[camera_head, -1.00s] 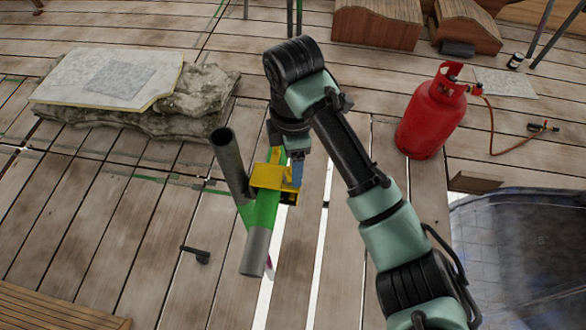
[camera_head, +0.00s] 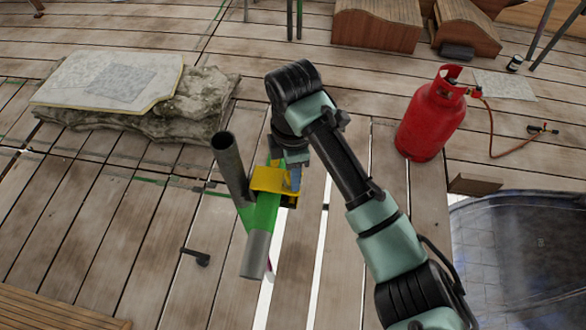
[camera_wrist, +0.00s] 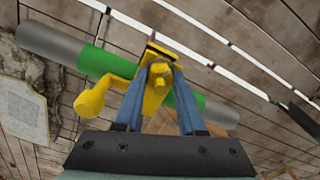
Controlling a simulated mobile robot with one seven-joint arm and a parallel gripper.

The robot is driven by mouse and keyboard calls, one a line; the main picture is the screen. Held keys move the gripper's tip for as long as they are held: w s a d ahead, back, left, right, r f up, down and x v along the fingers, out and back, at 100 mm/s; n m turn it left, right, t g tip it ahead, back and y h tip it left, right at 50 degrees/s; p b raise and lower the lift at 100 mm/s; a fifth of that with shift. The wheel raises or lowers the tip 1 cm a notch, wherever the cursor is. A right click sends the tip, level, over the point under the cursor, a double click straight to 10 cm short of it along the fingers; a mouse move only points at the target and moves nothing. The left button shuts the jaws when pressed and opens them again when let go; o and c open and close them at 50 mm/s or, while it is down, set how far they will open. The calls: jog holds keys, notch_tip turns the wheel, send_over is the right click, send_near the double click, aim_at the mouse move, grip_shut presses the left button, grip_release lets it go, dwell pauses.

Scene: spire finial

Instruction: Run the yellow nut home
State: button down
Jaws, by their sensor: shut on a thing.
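A yellow coupler (camera_head: 268,180) sits around a green-banded grey tube (camera_head: 256,248), beside a dark upright tube (camera_head: 230,165). In the wrist view, the coupler (camera_wrist: 152,98) crosses the green band, and a rounded yellow part (camera_wrist: 88,103) sticks out to the left. The yellow nut (camera_wrist: 160,72) shows between my two blue fingers. My gripper (camera_wrist: 162,78) is shut on it, with the fingers on either side. In the head view, my gripper (camera_head: 294,180) is at the coupler's right side. The nut itself is hard to make out there, and its thread is hidden.
A red gas bottle (camera_head: 432,115) with a hose stands at the right. A stone block (camera_head: 200,105) with a pale sheet on it lies at the left. A small dark tool (camera_head: 197,256) lies on the plank deck, which has open gaps near the tubes.

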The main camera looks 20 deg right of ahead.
jog(key=shift+m, duration=0.3)
jog(key=m+p, duration=0.3)
jog(key=shift+r+p, duration=0.2)
jog(key=shift+p, duration=0.1)
jog(key=m+p, duration=0.4)
jog(key=m, duration=0.1)
jog(key=shift+m, duration=0.4)
jog(key=m+p, duration=0.3)
jog(key=m, duration=0.1)
jog(key=shift+f+m+p, duration=0.15)
jog(key=shift+m+p, duration=0.65)
jog(key=shift+m, duration=1.4)
jog(key=c, duration=0.5)
grip_release()
